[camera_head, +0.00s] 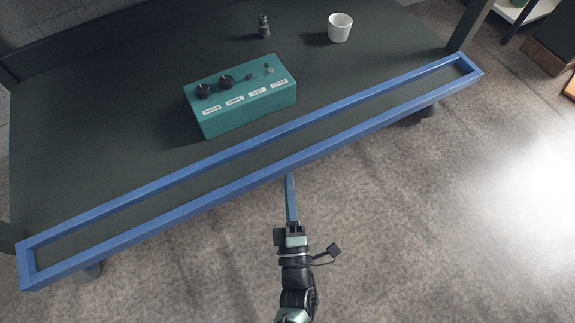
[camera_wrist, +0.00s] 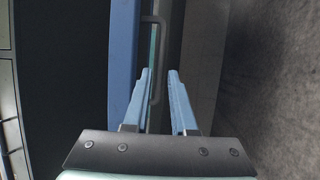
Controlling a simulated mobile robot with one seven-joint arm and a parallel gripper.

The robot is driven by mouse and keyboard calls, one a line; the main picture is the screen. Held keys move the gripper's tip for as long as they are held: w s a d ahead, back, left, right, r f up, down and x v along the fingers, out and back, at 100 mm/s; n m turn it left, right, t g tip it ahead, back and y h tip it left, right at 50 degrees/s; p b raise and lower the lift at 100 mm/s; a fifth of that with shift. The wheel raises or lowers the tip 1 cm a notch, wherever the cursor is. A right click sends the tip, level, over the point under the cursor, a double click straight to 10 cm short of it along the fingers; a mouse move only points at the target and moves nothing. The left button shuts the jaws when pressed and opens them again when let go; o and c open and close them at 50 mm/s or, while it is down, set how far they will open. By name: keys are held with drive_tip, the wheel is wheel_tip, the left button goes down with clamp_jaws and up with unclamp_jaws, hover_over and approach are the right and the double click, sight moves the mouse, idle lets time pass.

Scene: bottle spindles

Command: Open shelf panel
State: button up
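A long blue rectangular frame (camera_head: 190,208), which looks like the shelf panel, runs along the front of a dark shelf surface in the head view. Its blue edge (camera_wrist: 123,60) stands at left in the wrist view. A thin grey bar handle (camera_wrist: 163,50) is beside that edge, its lower part between my fingers in the picture. My gripper (camera_wrist: 159,72) has two blue fingers, spread apart with nothing clamped. In the head view my gripper (camera_head: 290,177) points at the frame's near rail. I cannot tell whether the fingers touch the handle, which is hidden in the head view.
On the dark shelf surface (camera_head: 100,110) are a teal box (camera_head: 245,103) with knobs and labels, a white cup (camera_head: 340,28) and a small dark bottle-like object (camera_head: 264,27). The grey floor (camera_head: 400,230) in front is clear. A brown box (camera_head: 549,50) is at far right.

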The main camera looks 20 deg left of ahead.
sight(287, 165)
drive_tip(key=shift+b+x, duration=0.9)
drive_tip(key=shift+x, duration=1.8)
clamp_jaws()
